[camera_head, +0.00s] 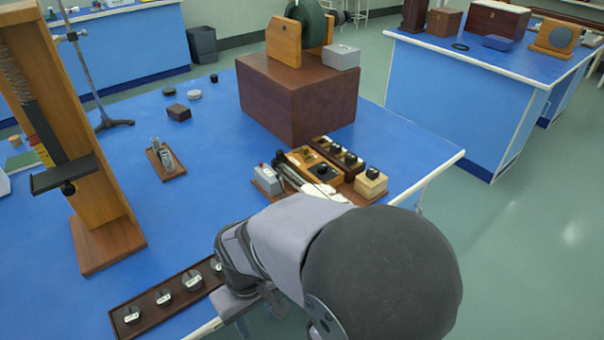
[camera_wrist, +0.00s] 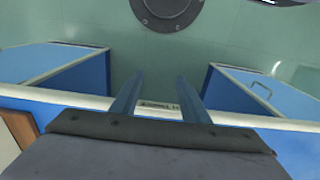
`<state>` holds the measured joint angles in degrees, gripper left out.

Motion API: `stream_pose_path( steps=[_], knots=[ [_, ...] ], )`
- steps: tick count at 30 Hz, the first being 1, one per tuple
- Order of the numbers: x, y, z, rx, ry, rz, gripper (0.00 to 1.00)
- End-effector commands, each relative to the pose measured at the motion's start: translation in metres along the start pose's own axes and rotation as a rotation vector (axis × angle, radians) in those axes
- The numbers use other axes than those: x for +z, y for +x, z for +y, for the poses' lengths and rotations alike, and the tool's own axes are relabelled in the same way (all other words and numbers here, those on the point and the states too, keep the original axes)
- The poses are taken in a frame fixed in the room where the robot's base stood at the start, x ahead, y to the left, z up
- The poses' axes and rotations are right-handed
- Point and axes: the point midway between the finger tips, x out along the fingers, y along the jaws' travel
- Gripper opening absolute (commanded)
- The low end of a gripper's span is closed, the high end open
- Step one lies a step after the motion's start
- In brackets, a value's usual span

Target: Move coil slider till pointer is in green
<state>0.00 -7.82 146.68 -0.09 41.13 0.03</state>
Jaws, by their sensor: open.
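My gripper (camera_wrist: 157,98) is open and empty in the wrist view, its two fingers apart over a pale bench edge and the green floor. In the head view my arm covers the front of the bench, and I cannot make out the fingertips. A tall wooden stand (camera_head: 108,222) at the left carries a coil (camera_head: 12,75), a dark sliding shelf with a knob (camera_head: 65,175) and a red, yellow and green strip (camera_head: 40,150). I cannot tell whether this shelf is the coil slider. No pointer is clear. My gripper is apart from the stand.
A brown box (camera_head: 298,95) bears a green wheel-like part. A small instrument group (camera_head: 322,170) with black knobs stands before it, partly behind my arm. A tray of weights (camera_head: 165,295) lies at the front left. The blue bench middle (camera_head: 205,210) is clear.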

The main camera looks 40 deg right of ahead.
Motion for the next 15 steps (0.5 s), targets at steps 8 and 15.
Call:
stream_pose_path(
  steps=[8,15],
  knots=[
    [-0.001,-0.003,0.001,-0.002,-0.001,-0.004,0.34],
    [-0.011,-0.033,0.006,-0.031,-0.012,-0.052,0.34]
  ],
)
